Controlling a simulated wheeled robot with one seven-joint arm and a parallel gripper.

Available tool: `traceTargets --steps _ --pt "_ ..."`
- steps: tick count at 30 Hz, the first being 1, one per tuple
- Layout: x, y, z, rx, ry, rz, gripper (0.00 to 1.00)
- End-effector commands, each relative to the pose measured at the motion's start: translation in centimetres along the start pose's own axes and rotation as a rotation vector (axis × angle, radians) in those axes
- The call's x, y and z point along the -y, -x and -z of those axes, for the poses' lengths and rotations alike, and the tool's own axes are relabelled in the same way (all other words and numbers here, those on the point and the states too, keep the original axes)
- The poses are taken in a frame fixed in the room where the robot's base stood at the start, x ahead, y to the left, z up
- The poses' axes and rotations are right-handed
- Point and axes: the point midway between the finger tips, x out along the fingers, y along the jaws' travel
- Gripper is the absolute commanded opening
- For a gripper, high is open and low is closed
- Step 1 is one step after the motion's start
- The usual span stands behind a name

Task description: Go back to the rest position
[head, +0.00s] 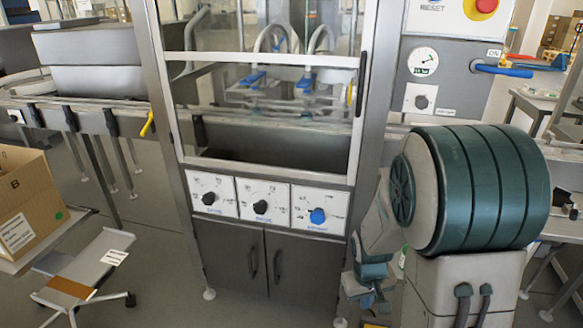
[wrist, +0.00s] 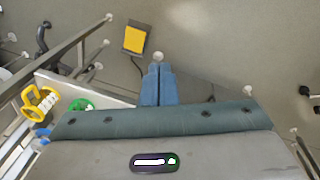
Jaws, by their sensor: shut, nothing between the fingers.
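My gripper (wrist: 159,68) shows in the wrist view with its two blue fingers side by side, shut and empty. It points down over the grey floor. In the head view my arm is folded at the right, and the gripper end hangs low beside the machine's lower cabinet, partly hidden by the arm. The filling machine (head: 264,180) stands in the middle of the head view, with a glazed upper part and three knob panels. My gripper holds no part of it.
A cardboard box (head: 27,205) and a small grey stand (head: 85,270) are at the left. A blue-handled valve (head: 500,70) and a red button (head: 484,5) are at upper right. In the wrist view a yellow pedal (wrist: 135,39) lies on the floor (wrist: 230,50), with open floor around it.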

Motion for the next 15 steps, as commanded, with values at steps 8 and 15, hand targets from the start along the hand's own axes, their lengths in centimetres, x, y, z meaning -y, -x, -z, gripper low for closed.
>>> traceTargets --steps 8,15 --pt "0.3 13.1 -2.4 -0.079 -0.092 0.059 0.0" --pt "0.7 22.3 -5.7 -0.139 -0.155 0.083 0.0"
